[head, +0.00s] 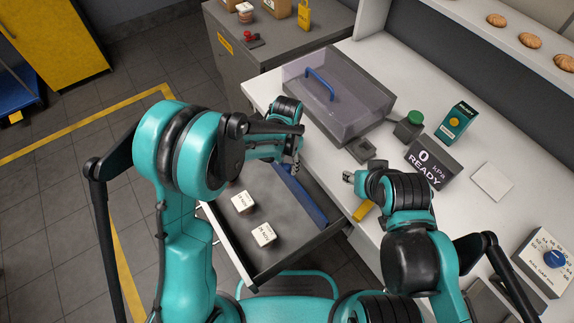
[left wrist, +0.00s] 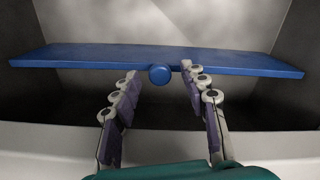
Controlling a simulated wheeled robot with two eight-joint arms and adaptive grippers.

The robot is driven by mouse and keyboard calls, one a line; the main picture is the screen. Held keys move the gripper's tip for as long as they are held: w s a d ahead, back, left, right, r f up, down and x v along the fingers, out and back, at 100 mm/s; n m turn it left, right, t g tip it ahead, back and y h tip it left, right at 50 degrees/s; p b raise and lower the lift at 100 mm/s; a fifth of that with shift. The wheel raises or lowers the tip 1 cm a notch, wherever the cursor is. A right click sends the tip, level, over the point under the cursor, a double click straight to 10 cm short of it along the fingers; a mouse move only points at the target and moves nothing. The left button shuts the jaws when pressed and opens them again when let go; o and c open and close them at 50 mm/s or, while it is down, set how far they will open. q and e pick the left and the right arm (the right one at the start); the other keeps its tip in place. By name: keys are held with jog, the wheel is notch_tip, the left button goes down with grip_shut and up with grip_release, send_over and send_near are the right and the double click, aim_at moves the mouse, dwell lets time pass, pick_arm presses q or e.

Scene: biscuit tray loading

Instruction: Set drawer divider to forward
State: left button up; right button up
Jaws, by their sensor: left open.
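The drawer (head: 283,262) is pulled out below the white counter. A long blue divider (head: 302,196) stands inside it, to the right of two labelled containers. In the left wrist view the divider (left wrist: 90,56) runs across the picture, with a round blue knob (left wrist: 159,74) at its middle. My left gripper (head: 294,166) is over the drawer at the divider's far part. In the left wrist view its open fingers (left wrist: 160,95) are on either side of the knob; I cannot tell whether they touch it. My right gripper (head: 349,177) is near the counter edge, its fingers too small to judge.
Two white-topped containers (head: 243,202) (head: 263,234) sit in the drawer. On the counter are a clear-lidded tray (head: 345,122) with a blue handle, a green-capped bottle (head: 409,125), a teal box (head: 456,121), a READY display (head: 432,164) and a dial panel (head: 545,259).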

pick_arm(q)
jog(key=shift+f, duration=0.25)
grip_shut()
jog(key=s+a, duration=0.7)
jog(key=a, duration=0.3)
jog(key=shift+a+b, duration=0.2)
jog(key=shift+b, duration=0.2)
grip_release()
notch_tip(320, 180, up, 12)
